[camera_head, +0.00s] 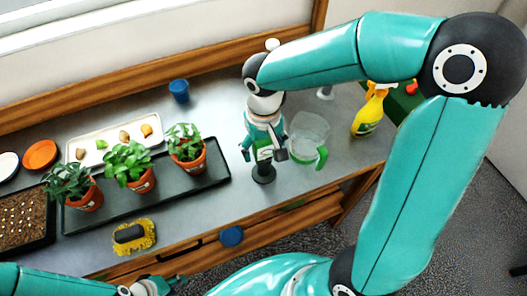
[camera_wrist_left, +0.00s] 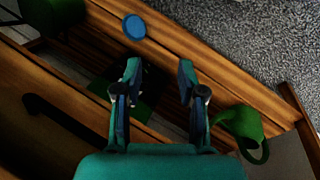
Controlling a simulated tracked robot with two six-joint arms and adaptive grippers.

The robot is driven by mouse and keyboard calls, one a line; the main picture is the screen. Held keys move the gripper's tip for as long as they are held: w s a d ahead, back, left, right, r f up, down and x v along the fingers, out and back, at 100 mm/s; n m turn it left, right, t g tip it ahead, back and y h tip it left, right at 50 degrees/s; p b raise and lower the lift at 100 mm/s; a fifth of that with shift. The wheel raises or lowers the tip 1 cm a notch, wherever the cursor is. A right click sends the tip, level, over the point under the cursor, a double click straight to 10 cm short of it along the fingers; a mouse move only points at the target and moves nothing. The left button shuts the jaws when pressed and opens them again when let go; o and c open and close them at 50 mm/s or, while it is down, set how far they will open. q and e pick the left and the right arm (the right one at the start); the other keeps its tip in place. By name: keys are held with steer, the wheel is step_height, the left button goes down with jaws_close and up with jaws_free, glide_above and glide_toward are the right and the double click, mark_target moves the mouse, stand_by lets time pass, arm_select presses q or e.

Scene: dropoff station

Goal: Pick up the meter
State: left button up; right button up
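The meter (camera_head: 264,172), with a dark round foot and a green and white part above it, stands upright on the grey bench in the head view. My right gripper (camera_head: 264,154) comes down over its upper part, with one finger on each side. The fingers look spread, and contact with the meter cannot be made out; the gripper hides much of it. My left gripper (camera_head: 158,287) is low in the head view, in front of the bench. In the left wrist view my left gripper (camera_wrist_left: 158,82) is open, with nothing held between its fingers.
A clear jug with a green handle (camera_head: 311,135) stands close right of the meter. A yellow spray bottle (camera_head: 369,110) is further right. A blue cup (camera_head: 179,90) stands behind.

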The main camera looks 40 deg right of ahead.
steer(key=c, duration=1)
steer(key=shift+r, duration=0.2)
